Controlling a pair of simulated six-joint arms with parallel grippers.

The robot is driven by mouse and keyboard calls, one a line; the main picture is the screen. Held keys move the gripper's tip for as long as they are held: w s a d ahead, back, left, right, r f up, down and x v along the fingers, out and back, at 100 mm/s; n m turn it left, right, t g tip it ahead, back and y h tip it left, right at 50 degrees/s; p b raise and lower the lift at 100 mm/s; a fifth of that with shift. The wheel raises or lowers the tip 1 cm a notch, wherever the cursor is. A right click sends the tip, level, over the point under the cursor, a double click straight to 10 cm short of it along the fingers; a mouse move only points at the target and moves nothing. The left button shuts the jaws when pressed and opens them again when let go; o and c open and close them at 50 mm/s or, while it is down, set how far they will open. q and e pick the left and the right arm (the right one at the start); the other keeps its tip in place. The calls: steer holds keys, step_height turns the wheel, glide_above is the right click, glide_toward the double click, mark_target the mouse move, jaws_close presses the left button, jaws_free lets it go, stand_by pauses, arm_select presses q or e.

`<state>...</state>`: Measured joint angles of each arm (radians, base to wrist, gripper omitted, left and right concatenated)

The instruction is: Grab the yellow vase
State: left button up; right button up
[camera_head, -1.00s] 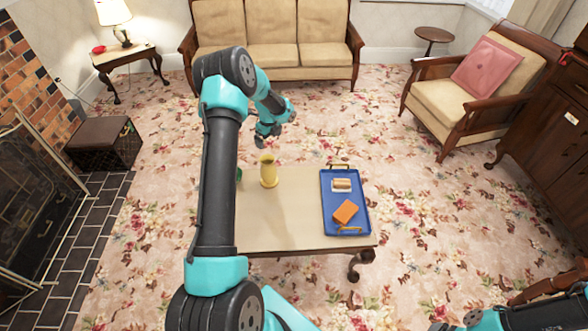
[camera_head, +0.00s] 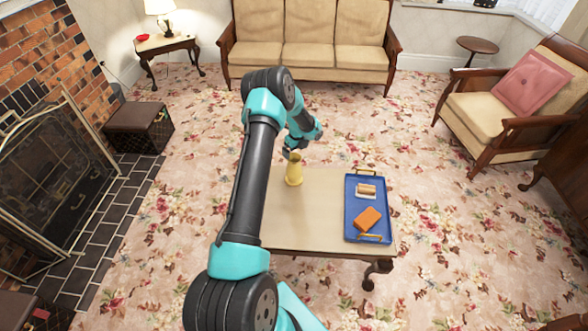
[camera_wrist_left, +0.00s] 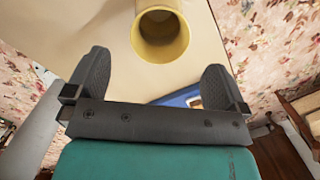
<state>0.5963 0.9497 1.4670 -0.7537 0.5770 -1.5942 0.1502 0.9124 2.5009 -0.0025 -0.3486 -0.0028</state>
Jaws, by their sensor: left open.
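The yellow vase (camera_head: 294,170) stands upright at the far left part of the low table (camera_head: 310,233). My left gripper (camera_head: 291,149) is just above and behind the vase's mouth in the head view. In the left wrist view the vase (camera_wrist_left: 162,54) shows its round open mouth, ahead of and between the two spread dark fingers of my left gripper (camera_wrist_left: 158,72). The fingers are open and hold nothing. Whether they touch the vase I cannot tell. My right gripper is out of view.
A sofa (camera_head: 310,72), an armchair (camera_head: 480,108) and a fireplace (camera_head: 50,165) surround the carpet. The table's middle is clear.

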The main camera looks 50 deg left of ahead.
mark_target(294, 158)
arm_select(q)
steer(key=shift+a+f, duration=0.2)
steer(key=shift+f, duration=1.5)
steer(key=shift+a+f, duration=0.2)
steer(key=shift+f, duration=1.1)
steer(key=shift+a+f, duration=0.15)
steer(key=shift+f, duration=1.1)
